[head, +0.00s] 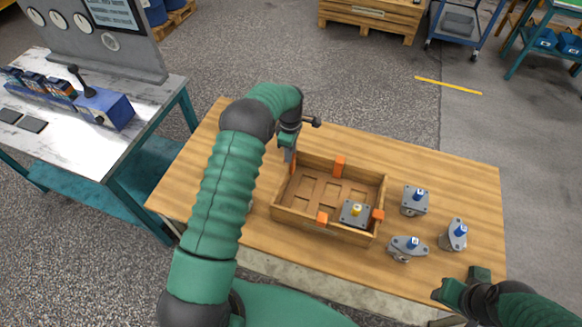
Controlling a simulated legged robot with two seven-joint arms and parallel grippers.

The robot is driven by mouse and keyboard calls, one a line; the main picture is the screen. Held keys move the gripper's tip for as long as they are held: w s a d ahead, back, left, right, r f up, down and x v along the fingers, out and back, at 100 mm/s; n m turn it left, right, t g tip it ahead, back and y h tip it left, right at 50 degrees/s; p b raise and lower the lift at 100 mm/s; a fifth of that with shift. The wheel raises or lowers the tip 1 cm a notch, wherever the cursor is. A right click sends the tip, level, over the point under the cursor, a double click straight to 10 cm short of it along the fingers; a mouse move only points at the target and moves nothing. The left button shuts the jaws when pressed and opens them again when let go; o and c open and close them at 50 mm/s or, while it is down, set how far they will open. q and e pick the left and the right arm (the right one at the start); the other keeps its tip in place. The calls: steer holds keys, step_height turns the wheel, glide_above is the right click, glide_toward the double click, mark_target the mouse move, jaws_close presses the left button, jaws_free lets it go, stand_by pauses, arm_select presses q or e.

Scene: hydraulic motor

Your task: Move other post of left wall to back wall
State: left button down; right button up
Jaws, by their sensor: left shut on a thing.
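A wooden tray (325,228) with low walls and a divided floor stands on the table. Orange posts sit on its walls: one on the back wall (340,166), one on the front wall (322,218) and one on the right wall (377,215). My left gripper (290,156) reaches down at the back left corner of the tray, shut on an orange post (293,168) at the left wall. The gripper hides much of this post, so I cannot tell whether it is seated or lifted. My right gripper (462,289) is at the lower right, away from the tray; its fingertips are unclear.
A grey motor part with a yellow top (354,212) lies in the tray's front right. Blue-topped motor parts stand to the right: one at the back (415,201), one in front (408,248), one far right (454,235). The wooden table (440,175) is clear behind the tray.

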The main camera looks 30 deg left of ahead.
arm_select(q)
step_height(320, 180, up, 8)
steer(key=p, duration=0.5)
steer(key=shift+r, duration=0.2)
stand_by(0.3)
